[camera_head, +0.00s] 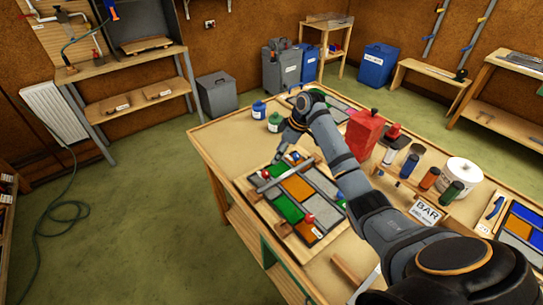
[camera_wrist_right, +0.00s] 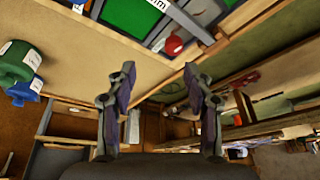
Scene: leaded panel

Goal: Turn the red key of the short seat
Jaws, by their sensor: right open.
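The leaded panel (camera_head: 298,187), with green, orange and grey panes, lies in a wooden frame on the bench. My right gripper (camera_head: 284,150) hangs at the panel's far left corner, open and empty. In the right wrist view one red key (camera_wrist_right: 173,46) shows beyond the open fingertips (camera_wrist_right: 160,72), apart from them, beside a green pane. I cannot tell which red key belongs to the short seat. My left gripper is out of view.
Green (camera_head: 275,122) and blue (camera_head: 258,110) bottles stand left of my right arm. A red box (camera_head: 363,134), a rack of coloured cylinders (camera_head: 430,178) and a white tub (camera_head: 461,173) stand to its right. The bench's left strip (camera_head: 222,150) is clear.

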